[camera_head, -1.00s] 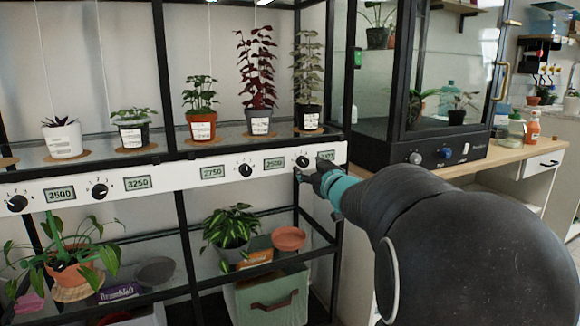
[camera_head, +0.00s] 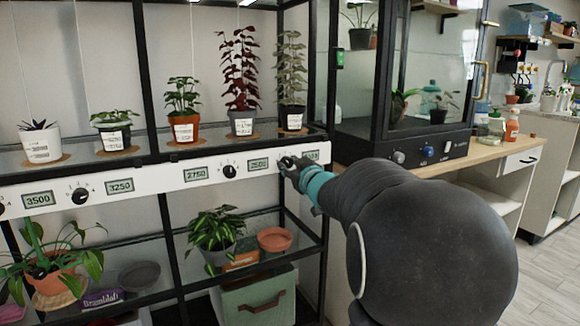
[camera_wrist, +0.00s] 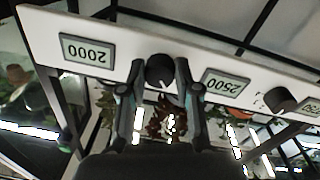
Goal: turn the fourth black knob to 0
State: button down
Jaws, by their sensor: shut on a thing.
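A white panel strip (camera_head: 155,182) runs along the shelf front with black knobs and small number displays. My gripper (camera_head: 289,164) is at the panel's right end. In the wrist view, which looks upside down, its two fingers (camera_wrist: 160,78) close on both sides of a black knob (camera_wrist: 160,69). That knob sits between the 2000 display (camera_wrist: 87,53) and the 2500 display (camera_wrist: 226,84). Its white mark shows, but I cannot read its scale.
Potted plants stand on the shelf above the panel, such as a dark-red one (camera_head: 240,70). A leafy plant (camera_head: 212,230) and a terracotta dish (camera_head: 274,238) stand below. A black-framed glass cabinet (camera_head: 420,148) with its own knobs stands at right on a wooden counter.

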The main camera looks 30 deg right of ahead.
jog(key=shift+n, duration=0.3)
jog(key=n+b, duration=0.2)
jog(key=shift+f+b, duration=0.15)
jog(key=shift+b, duration=0.2)
jog(key=n+b, duration=0.3)
jog(key=n, duration=0.2)
jog(key=shift+n, duration=0.4)
jog(key=c, duration=0.8)
grip_release()
